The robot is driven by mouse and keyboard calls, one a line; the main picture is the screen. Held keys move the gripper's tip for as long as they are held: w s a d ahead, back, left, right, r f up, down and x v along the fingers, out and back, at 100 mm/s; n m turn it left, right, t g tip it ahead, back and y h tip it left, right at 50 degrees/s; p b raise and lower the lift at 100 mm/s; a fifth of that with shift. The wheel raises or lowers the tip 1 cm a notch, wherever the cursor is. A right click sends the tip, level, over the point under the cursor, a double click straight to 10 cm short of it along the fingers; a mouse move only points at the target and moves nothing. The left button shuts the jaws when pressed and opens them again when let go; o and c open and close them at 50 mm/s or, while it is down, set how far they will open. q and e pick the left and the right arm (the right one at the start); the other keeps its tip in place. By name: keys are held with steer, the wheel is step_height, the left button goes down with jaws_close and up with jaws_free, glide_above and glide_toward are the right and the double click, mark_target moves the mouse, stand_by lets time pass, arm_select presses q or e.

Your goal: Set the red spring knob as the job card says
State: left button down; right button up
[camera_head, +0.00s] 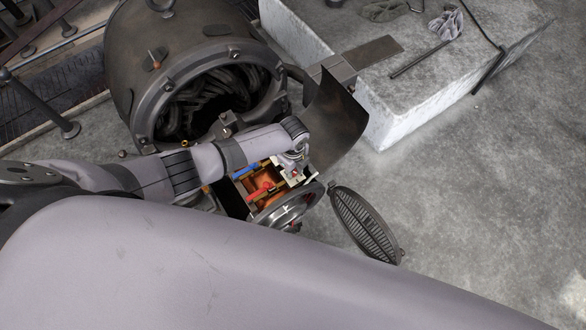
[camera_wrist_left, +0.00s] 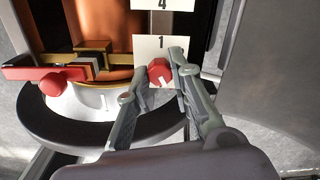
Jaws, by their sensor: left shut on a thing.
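The red spring knob (camera_wrist_left: 158,72) is a small faceted red knob with a white mark, beside a white plate marked 1 (camera_wrist_left: 147,48). My left gripper (camera_wrist_left: 155,77) has its two fingers on either side of the knob and is shut on it. A second white plate, marked 4 (camera_wrist_left: 163,5), is above in the left wrist view. In the head view my left gripper (camera_head: 294,168) reaches into the open dynamo end, over the brass and copper parts. I cannot make out a job card. My right gripper is not in view.
A red-handled lever (camera_wrist_left: 55,84) lies to the left of the knob; it also shows in the head view (camera_head: 262,190). A blue part (camera_head: 244,171) is close by. A curved dark cover (camera_head: 337,122), a grille (camera_head: 364,223) and a concrete block (camera_head: 425,95) are around.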

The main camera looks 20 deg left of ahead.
arm_select(q)
steer(key=m+b, duration=0.1)
steer(key=m, duration=0.4)
steer(key=shift+m, duration=0.4)
stand_by(0.3)
steer(key=c, duration=1.4)
jaws_free()
step_height(320, 180, up, 12)
